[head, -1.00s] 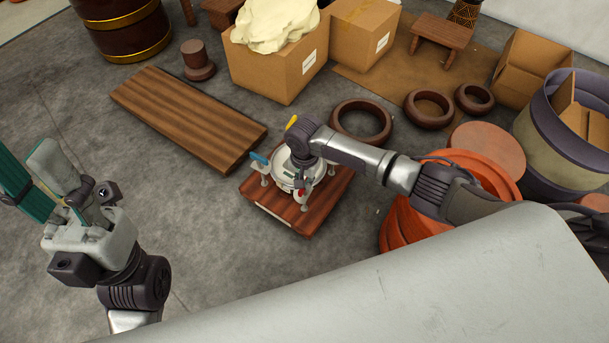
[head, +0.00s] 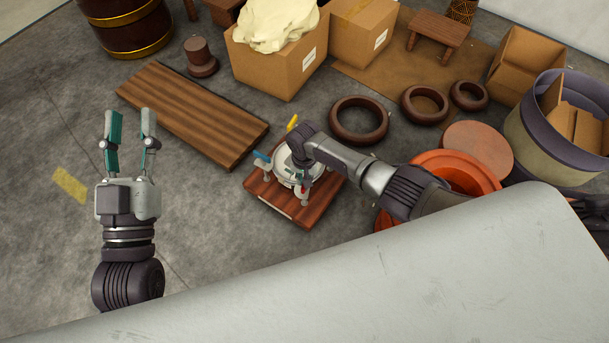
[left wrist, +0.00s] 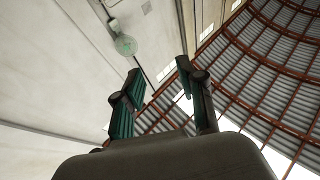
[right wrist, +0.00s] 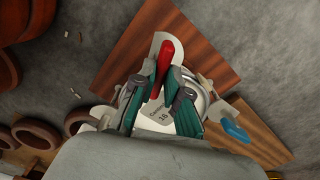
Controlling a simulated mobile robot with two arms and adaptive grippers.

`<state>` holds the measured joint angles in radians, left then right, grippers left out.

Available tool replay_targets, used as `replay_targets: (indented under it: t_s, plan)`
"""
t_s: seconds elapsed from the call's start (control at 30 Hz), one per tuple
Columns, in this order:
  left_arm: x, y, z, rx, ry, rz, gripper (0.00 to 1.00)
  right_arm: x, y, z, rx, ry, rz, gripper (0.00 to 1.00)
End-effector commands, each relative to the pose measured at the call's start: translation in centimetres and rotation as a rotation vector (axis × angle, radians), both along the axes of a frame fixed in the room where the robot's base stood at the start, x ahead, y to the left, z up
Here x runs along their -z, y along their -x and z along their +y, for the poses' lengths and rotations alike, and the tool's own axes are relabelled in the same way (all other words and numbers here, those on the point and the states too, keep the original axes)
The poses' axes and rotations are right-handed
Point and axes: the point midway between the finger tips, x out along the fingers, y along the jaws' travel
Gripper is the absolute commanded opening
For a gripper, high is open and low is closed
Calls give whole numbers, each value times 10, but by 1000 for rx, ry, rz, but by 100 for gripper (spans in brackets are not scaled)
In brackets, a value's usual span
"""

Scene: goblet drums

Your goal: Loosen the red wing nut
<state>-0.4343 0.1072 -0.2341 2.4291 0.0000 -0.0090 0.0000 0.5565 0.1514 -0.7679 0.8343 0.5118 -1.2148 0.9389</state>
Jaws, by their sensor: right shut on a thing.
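The red wing nut (right wrist: 166,56) shows in the right wrist view on a pale metal tab at the drum fixture's edge. My right gripper (right wrist: 160,80) has its teal fingers closed around its near part. In the head view only a bit of the red nut (head: 304,188) shows below my right arm, and the gripper is mostly hidden. The white round fixture (head: 283,172) sits on a reddish wooden board (head: 283,212). It also carries a blue wing nut (head: 262,158) and a yellow wing nut (head: 292,122). My left gripper (head: 130,130) is open and empty, fingers pointing up the picture.
A wooden plank (head: 195,115) lies behind the board. Dark rings (head: 360,137) lie on the floor at the back right. An orange drum-like thing (head: 470,170) stands under my right arm. Bare floor (head: 205,230) lies between my left gripper and the board.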

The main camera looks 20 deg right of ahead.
Motion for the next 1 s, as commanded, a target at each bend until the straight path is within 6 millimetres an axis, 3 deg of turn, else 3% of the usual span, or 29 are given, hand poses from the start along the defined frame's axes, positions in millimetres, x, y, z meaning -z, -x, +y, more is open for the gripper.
replay_targets:
  t_s: [0.47, 1.0]
  plan:
    - [50, -11, 5, -19, -83, 306, 40, 0, 2, 1, -200, -1, 6, 0]
    - [93, -5, 13, -33, -143, 545, 40, 1, 2, 1, -710, -3, 5, 0]
